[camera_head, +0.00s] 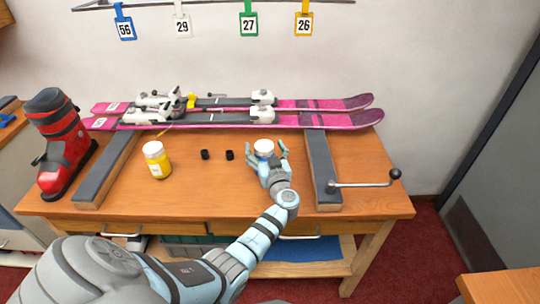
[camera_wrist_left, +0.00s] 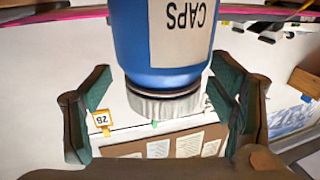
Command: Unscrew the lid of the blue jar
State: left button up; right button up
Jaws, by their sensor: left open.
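The blue jar (camera_head: 264,155) stands upright on the bench, right of the middle, with its pale ribbed lid (camera_head: 264,145) on top. In the left wrist view the blue jar (camera_wrist_left: 160,45) appears upside down, with a label reading CAPS, and its silvery lid (camera_wrist_left: 163,104) is on it. My left gripper (camera_head: 267,156) is open at the near side of the jar, its fingers to either side. In the wrist view the open fingers (camera_wrist_left: 160,88) flank the lid with visible gaps, apart from it. My right gripper does not show.
A yellow jar (camera_head: 158,165) and two small black pieces (camera_head: 205,155) (camera_head: 229,155) stand left on the bench. Pink skis (camera_head: 310,118) lie behind. Dark-topped supports (camera_head: 105,165) (camera_head: 322,165), a crank handle (camera_head: 365,184) and a red boot (camera_head: 60,140) flank the middle.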

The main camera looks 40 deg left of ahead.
pick_arm(q)
jog(key=shift+w+a+f, duration=0.15)
jog(key=shift+w+f, duration=0.05)
jog(key=shift+w, duration=0.05)
jog(key=shift+s+r, duration=0.2)
jog(key=shift+s, duration=0.15)
jog(key=c, duration=0.5)
jog(key=shift+s, duration=0.1)
jog(key=c, duration=0.3)
grip_shut()
